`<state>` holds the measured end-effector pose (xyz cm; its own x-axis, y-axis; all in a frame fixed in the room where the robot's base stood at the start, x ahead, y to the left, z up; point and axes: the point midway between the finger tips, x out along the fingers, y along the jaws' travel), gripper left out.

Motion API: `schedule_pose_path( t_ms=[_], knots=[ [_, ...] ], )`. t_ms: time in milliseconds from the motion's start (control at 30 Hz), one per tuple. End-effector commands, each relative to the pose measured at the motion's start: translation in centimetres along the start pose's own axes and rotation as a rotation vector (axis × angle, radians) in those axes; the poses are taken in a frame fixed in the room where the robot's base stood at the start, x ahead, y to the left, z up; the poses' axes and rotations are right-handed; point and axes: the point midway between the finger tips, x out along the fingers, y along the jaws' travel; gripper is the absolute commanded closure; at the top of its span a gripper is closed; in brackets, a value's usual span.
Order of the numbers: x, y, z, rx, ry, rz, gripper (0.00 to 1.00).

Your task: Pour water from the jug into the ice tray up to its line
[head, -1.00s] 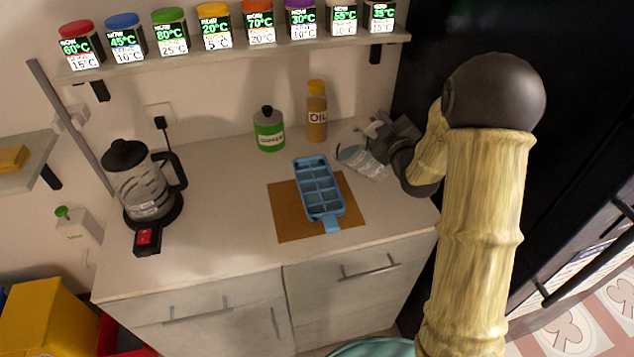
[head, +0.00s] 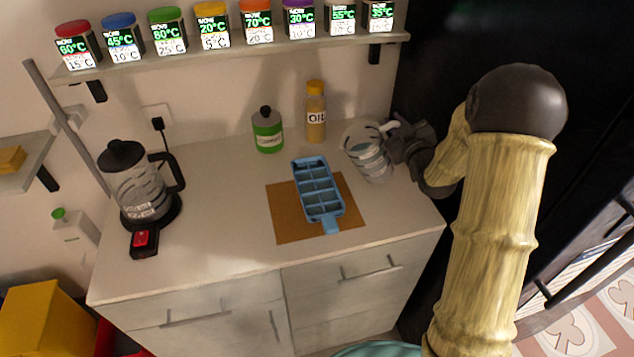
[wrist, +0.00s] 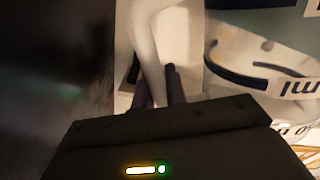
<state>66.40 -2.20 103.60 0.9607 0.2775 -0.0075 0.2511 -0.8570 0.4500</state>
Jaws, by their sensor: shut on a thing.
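The clear jug (head: 368,158) with printed marks stands nearly upright, tilted slightly, at the right end of the counter. My gripper (head: 397,137) is shut on its pale handle from the right. In the wrist view the handle (wrist: 148,50) runs down between the two fingers of my gripper (wrist: 160,88), and the jug's marked wall (wrist: 250,65) is at the right. Whether the jug touches the counter is unclear. The blue ice tray (head: 318,190) lies on a brown mat (head: 285,225), left of the jug. Its compartments look bluish; its water level and line are too small to make out.
A kettle (head: 140,190) stands on its base at the left of the counter. A green bottle (head: 267,135) and an oil bottle (head: 315,118) stand behind the tray. A shelf (head: 230,58) of labelled jars hangs above. The counter between kettle and mat is clear.

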Motion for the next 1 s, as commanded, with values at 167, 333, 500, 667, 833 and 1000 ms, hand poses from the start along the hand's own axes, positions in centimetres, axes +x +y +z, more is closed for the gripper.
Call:
schedule_pose_path(
  t_ms=[167,333,500,667,833,1000],
  knots=[
    [0.0,1.1,1.5,0.111,0.003,0.004,1.00],
    [-0.1,1.9,3.3,0.241,0.005,0.006,1.00],
    [-0.1,2.3,5.1,0.369,0.007,0.007,1.00],
    [-0.1,2.5,6.2,0.452,0.009,0.007,1.00],
    [-0.1,2.5,6.5,0.484,0.010,0.005,1.00],
    [-0.1,2.4,6.5,0.484,0.010,0.005,1.00]
  ],
)
